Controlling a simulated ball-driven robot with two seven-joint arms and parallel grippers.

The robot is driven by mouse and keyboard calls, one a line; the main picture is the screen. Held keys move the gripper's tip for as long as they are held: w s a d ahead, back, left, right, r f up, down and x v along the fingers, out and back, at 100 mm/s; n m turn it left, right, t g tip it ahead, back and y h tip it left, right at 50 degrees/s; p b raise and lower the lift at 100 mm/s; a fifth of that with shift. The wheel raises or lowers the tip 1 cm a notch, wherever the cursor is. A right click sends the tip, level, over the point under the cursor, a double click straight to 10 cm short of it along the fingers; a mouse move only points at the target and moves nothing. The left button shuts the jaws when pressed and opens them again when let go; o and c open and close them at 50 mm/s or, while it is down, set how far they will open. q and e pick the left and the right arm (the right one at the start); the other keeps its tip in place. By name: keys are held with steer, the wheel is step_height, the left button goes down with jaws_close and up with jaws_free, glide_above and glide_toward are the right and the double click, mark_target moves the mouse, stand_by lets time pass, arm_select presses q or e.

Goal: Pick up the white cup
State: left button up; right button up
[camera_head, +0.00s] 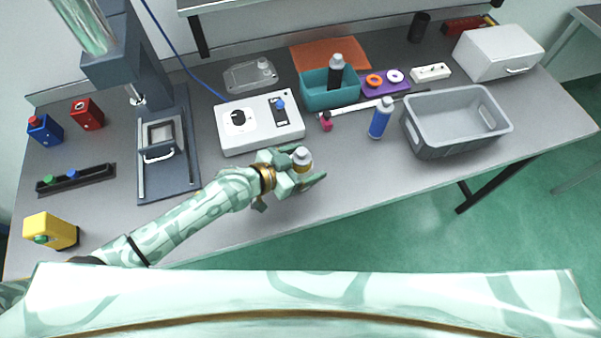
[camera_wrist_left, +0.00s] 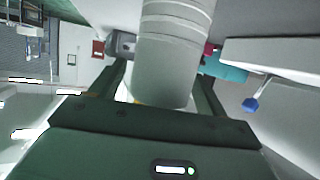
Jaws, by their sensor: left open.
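A white, ribbed, round-sided object (camera_wrist_left: 172,55) stands between the two fingers of my left gripper in the left wrist view. It is the best match I see for the white cup; its full shape is hidden. In the head view its pale top (camera_head: 302,156) shows above my left gripper (camera_head: 304,178), near the front edge of the bench. A yellowish patch shows below that top. My left gripper is open, with a dark finger on either side of the object. I cannot tell whether either finger touches it. My right gripper is not in view.
A white control box (camera_head: 262,135) stands just behind my left gripper. A blue bottle (camera_head: 381,118) and a grey crate (camera_head: 425,143) stand to the right. A teal bin (camera_head: 314,96) is behind. A dark press (camera_head: 180,185) stands left.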

arm_select(q)
steer(key=shift+w+d+f, duration=0.2)
steer(key=shift+w+d, duration=0.05)
steer(key=shift+d, duration=0.05)
steer(key=shift+s, duration=0.1)
steer(key=c, duration=1.1)
steer(key=shift+r, duration=0.2)
